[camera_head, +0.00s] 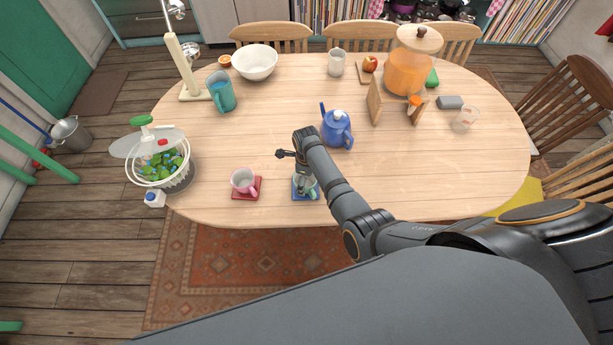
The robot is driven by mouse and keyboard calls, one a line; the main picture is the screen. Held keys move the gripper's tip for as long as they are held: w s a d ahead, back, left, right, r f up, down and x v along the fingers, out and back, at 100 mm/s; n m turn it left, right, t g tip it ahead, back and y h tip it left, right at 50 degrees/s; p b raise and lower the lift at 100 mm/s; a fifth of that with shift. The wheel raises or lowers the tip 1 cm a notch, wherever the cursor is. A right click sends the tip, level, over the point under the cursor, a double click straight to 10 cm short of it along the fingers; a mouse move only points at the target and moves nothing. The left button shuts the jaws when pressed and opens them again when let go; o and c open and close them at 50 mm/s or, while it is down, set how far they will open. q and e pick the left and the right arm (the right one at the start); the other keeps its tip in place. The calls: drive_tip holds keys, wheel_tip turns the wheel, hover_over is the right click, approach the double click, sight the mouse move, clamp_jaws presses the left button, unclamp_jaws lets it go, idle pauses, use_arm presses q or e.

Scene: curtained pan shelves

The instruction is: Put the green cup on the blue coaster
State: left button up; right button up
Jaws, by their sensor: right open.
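The green cup (312,184) is at the near edge of the table, on the blue coaster (297,196) as far as I can see. My right gripper and wrist hide much of the cup. My right gripper (302,186) is open and reaches down at the cup, with the fingers close to its rim. I cannot tell whether the fingers touch it. My left gripper is not in view.
A pink cup (243,181) on a red coaster (238,195) stands to the left. A blue teapot (337,130) stands behind my right wrist. A salad spinner (160,168) is at the left edge. The table (440,180) is clear at the near right.

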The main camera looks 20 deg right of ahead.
wheel_tip(320, 180, up, 12)
idle(0.4)
clamp_jaws()
idle(0.8)
idle(0.7)
drive_tip(key=shift+r, duration=0.1)
wheel_tip(320, 180, up, 6)
drive_tip(key=p, duration=0.4)
drive_tip(key=shift+p, duration=0.35)
